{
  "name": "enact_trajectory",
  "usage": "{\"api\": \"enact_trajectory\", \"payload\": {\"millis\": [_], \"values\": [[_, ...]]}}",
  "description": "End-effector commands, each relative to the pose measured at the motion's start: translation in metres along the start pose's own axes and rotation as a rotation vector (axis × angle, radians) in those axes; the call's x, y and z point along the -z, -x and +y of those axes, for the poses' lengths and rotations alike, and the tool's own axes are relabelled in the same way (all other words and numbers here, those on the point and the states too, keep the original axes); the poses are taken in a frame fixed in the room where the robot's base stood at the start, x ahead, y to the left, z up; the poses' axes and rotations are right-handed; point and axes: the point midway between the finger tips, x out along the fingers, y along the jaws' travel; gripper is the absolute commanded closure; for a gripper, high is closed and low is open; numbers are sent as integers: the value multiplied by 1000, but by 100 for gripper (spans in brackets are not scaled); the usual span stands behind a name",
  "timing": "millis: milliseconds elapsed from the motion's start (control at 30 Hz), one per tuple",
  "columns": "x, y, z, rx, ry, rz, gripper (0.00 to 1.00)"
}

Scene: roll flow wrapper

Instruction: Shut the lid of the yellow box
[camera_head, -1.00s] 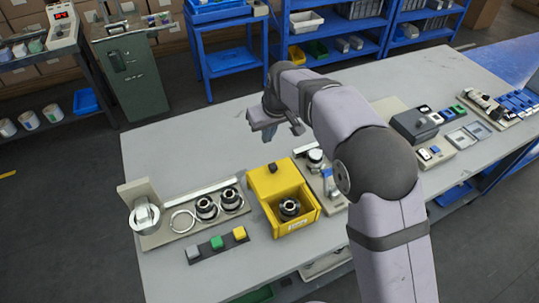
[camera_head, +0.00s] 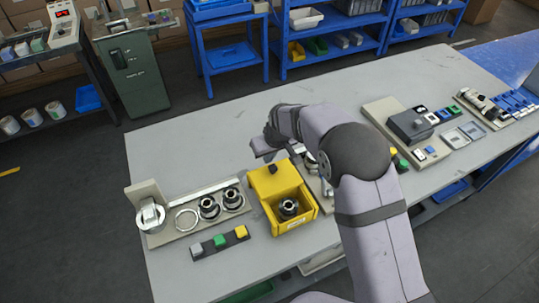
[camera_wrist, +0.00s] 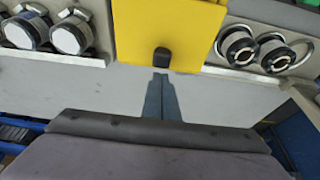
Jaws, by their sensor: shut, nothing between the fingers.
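The yellow box (camera_head: 297,225) stands on the bench with its front opening toward the head camera. A dark round part (camera_head: 289,208) sits inside it. Its yellow lid (camera_head: 275,186) is raised open at the back, with a black knob (camera_head: 272,169) near the top edge. In the wrist view the lid (camera_wrist: 165,25) fills the top middle, and the knob (camera_wrist: 161,60) is just beyond my fingertips. My gripper (camera_wrist: 160,76) is shut and empty, behind the lid, with a small apparent gap to the knob. In the head view the fingertips are hidden.
A fixture with black-and-silver round parts (camera_head: 209,207) stands left of the box. A strip with grey, green and yellow blocks (camera_head: 220,242) lies front left. Another fixture is close on the right, partly behind my arm. The bench behind the lid is clear.

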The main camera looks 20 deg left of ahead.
Motion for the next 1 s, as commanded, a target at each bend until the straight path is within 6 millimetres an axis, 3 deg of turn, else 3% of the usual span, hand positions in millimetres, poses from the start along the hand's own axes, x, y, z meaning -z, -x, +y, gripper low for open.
{"api": "enact_trajectory", "payload": {"millis": [667,1000], "values": [[-10,3,0,0,-1,-1,100],[-56,18,1,0,-2,-1,100]]}}
